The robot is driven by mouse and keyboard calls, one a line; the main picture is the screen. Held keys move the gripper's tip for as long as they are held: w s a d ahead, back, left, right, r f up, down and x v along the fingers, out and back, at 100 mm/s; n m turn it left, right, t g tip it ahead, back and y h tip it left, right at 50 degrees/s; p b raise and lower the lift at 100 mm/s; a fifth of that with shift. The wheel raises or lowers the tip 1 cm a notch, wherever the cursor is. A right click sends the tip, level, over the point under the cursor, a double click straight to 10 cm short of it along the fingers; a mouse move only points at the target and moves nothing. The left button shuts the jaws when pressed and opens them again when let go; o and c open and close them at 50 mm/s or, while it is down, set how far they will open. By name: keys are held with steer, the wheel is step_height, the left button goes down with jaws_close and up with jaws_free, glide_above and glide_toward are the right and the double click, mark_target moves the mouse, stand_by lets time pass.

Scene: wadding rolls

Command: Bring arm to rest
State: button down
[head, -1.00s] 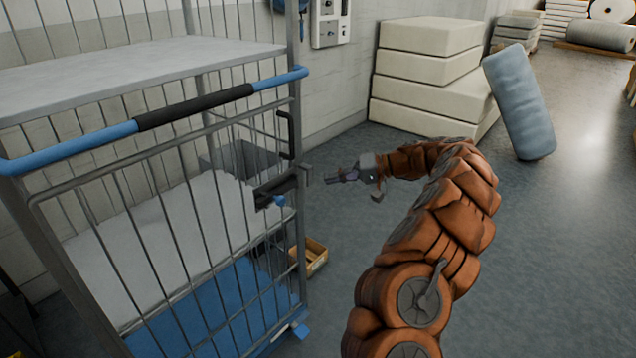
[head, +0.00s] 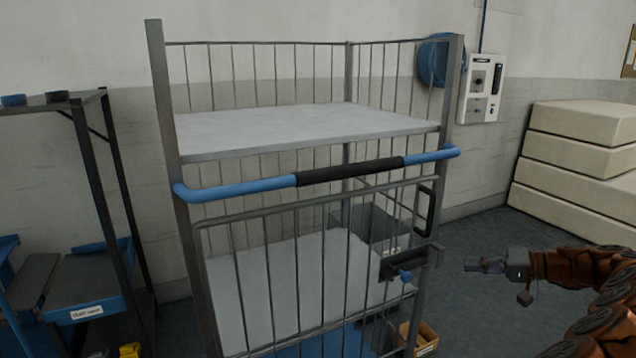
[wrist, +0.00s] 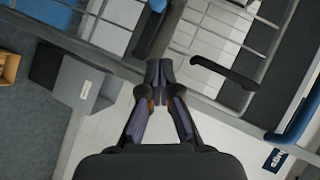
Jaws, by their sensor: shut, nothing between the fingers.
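My gripper (head: 470,265) shows at the right of the head view, at the end of my brown-covered arm. It is shut and empty, with its fingertips pointing left toward the wire cage trolley (head: 312,210). A gap of floor shows between the fingertips and the trolley's gate latch (head: 403,270). In the wrist view the fingers of my gripper (wrist: 159,75) are together. Behind them are trolley bars and a black handle (wrist: 226,72). Most of my arm is cut off by the right edge of the head view.
Cream foam blocks (head: 575,160) are stacked at the right by the wall. A dark shelf rack (head: 110,180) with blue bins stands at the left. A small yellow-brown box (head: 420,338) sits low beside the trolley. Grey floor (head: 480,228) is open between trolley and blocks.

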steer(key=s+a+r+n+g, duration=0.1)
steer(key=s+a+r+g, duration=0.15)
steer(key=a, duration=0.65)
steer(key=s+a+r+n+g, duration=0.2)
steer(key=a+r+g, duration=0.1)
steer(key=a, duration=0.7)
steer(key=s+a+n+g+h, duration=0.15)
steer(key=s+a+g, duration=0.25)
steer(key=s+a, duration=0.75)
steer(key=s+a+f+h, duration=0.1)
steer(key=s+f+h, duration=0.1)
steer(key=s, duration=0.5)
steer(key=s+f+h, duration=0.2)
steer(key=s+h, duration=0.1)
steer(key=s, duration=0.3)
steer(key=s+d+f+m+g+h, duration=0.1)
steer(key=s+d+f+h, duration=0.2)
steer(key=s, duration=0.4)
steer(key=s+d+f+h, duration=0.2)
steer(key=s+d+f, duration=0.15)
steer(key=s, duration=0.45)
steer(key=s+d+p+v, duration=0.1)
steer(key=s+p+v, duration=0.2)
steer(key=p+v, duration=1)
steer(key=shift+w+v, duration=0.25)
steer(key=shift+v, duration=0.85)
steer(key=c, duration=1.9)
jaws_free()
steer(key=shift+f+m+t, duration=0.1)
steer(key=shift+m+t, duration=0.15)
